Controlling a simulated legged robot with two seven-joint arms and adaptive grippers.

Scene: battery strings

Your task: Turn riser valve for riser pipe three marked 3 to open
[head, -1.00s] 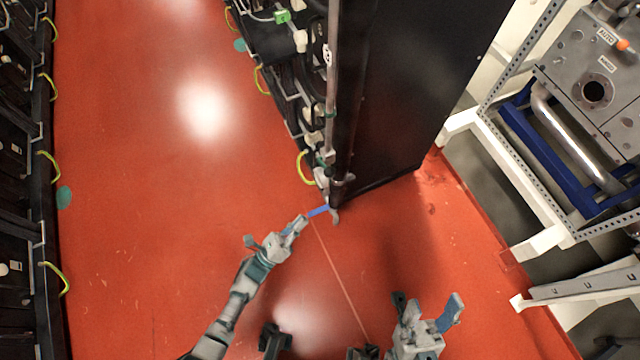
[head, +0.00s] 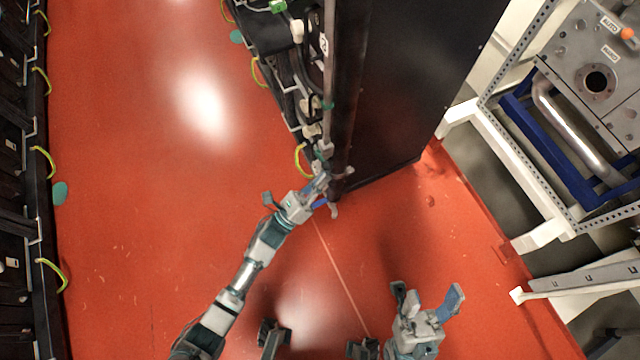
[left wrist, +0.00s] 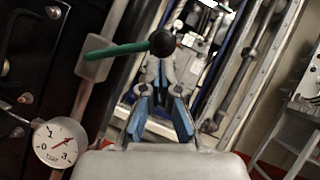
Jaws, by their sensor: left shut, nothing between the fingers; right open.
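In the head view the riser pipe (head: 329,75) runs along the cabinet's front edge, with a small white tag (head: 323,44) too small to read surely. My left gripper (head: 318,184) is shut and empty at the pipe's near end; its blue fingers (left wrist: 160,118) are below the knob, apart from it in the picture. My right gripper (head: 428,297) is open and empty over the floor.
The black battery cabinet (head: 410,90) stands beside the pipe. Another battery rack (head: 20,150) lines the left side. A white metal frame with a grey panel (head: 590,60) stands at the right. The red floor (head: 150,230) between the racks is clear.

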